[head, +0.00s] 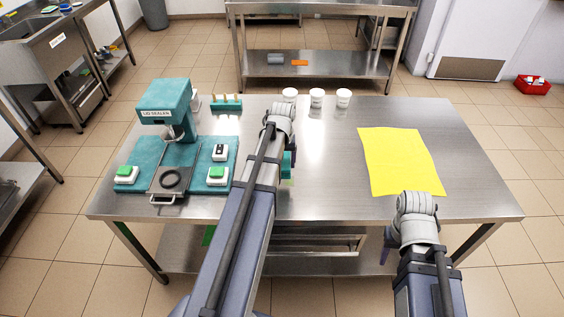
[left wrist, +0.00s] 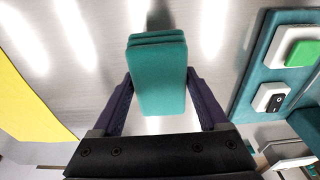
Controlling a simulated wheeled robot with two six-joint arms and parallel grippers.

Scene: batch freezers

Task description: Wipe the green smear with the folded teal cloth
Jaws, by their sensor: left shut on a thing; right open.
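The folded teal cloth (left wrist: 158,85) is between the dark fingers of my left gripper (left wrist: 160,95), which is shut on it in the left wrist view. In the head view a small part of the cloth (head: 289,160) shows to the right of my left wrist, over the middle of the steel table (head: 330,195). My arm hides most of that gripper.
The teal lid sealer (head: 166,100) and its green-button pads (head: 215,176) stand left of my left arm. A yellow sheet (head: 395,160) lies on the right. White tubs (head: 316,98) and a teal rack (head: 226,104) stand along the back. Table between arm and sheet is clear.

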